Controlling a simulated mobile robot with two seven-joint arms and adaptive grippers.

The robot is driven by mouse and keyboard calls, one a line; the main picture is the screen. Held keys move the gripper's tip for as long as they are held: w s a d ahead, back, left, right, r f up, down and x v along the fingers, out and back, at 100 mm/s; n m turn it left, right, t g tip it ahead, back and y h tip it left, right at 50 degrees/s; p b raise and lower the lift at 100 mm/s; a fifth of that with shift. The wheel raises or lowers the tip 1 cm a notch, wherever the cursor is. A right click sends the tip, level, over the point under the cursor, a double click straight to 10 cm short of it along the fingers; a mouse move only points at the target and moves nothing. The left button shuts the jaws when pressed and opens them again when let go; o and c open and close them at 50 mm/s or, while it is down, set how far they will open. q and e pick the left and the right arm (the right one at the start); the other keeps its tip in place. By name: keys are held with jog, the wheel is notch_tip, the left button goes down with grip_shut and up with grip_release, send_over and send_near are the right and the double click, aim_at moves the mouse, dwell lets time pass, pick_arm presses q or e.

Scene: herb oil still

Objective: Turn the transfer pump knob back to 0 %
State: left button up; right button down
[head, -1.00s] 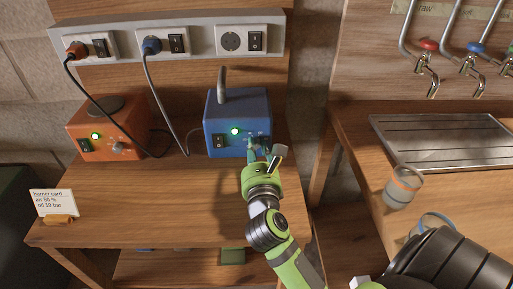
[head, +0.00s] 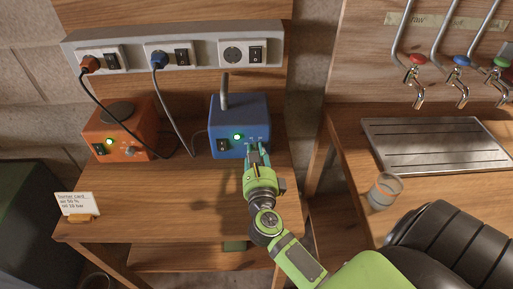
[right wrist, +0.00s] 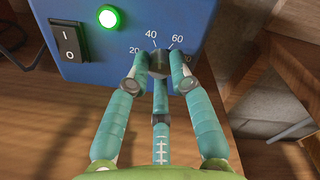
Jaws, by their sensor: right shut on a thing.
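The blue transfer pump (head: 236,112) stands on the wooden bench with its green lamp lit. In the right wrist view its dark knob (right wrist: 159,61) sits under a printed scale with 20, 40 and 60 showing; part of the scale is hidden by a finger. My right gripper (head: 257,149) is at the pump's front face, and in the wrist view (right wrist: 160,70) its teal fingers are shut on the knob from both sides. I cannot make out where the knob's pointer stands. My left gripper is not in view.
An orange burner (head: 120,130) with a lit lamp stands left of the pump. A power strip (head: 205,55) with plugs and cables hangs above. A small card (head: 77,203) stands at the bench's front left. A glass (head: 384,190) and a metal drain tray (head: 440,145) are on the right.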

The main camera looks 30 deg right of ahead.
jog(key=shift+f, duration=0.2)
jog(key=c, duration=1.1)
grip_release()
jog(key=shift+r, duration=0.1)
jog(key=shift+s, duration=0.1)
jog(key=v, duration=1.2)
